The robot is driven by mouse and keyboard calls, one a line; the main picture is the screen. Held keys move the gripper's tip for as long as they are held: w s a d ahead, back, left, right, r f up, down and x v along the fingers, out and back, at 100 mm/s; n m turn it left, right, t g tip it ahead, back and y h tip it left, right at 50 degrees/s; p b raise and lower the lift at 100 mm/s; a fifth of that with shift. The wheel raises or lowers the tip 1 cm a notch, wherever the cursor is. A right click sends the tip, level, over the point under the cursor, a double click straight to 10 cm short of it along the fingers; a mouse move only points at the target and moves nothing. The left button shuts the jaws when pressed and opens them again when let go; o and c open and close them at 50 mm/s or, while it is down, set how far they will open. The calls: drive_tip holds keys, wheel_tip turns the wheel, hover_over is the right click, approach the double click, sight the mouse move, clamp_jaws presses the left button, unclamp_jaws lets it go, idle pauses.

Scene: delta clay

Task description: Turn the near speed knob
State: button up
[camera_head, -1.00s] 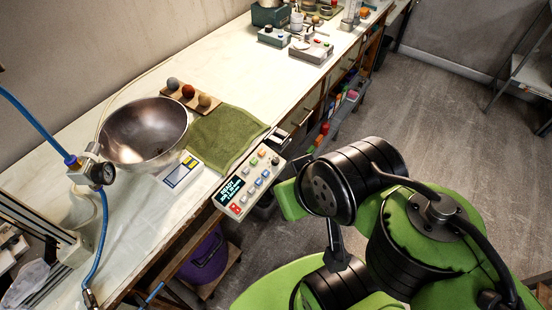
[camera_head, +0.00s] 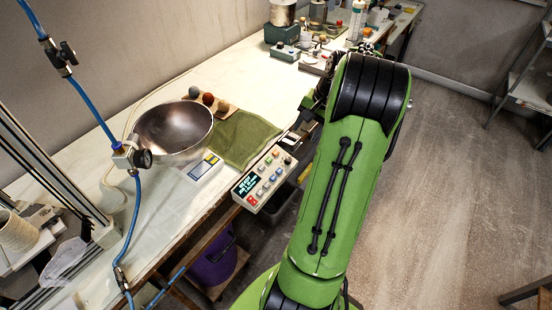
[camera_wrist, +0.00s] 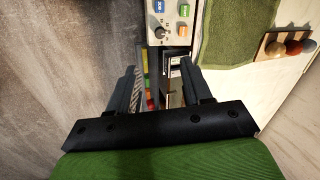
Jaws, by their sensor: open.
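A pale control panel (camera_head: 263,181) with a lit display and coloured buttons sits at the table's front edge in the head view. A round knob (camera_head: 287,160) is at its far right end; the knob also shows near the top of the wrist view (camera_wrist: 160,31). I cannot read a speed label on it. My gripper (camera_wrist: 158,75) is open and empty, its two dark fingers pointing toward the panel's knob end, apart from it. In the head view my forearm hides most of the gripper.
A steel bowl (camera_head: 172,131), a green cloth (camera_head: 245,139) and a board with several balls (camera_head: 208,102) lie beyond the panel. Small boxes with knobs (camera_head: 285,52) stand at the table's far end.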

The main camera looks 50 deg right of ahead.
sight(289, 159)
drive_tip(key=b+x, duration=0.3)
drive_tip(key=x, duration=1.1)
drive_tip(key=shift+w+f, duration=0.15)
drive_tip(key=shift+f, duration=0.25)
clamp_jaws()
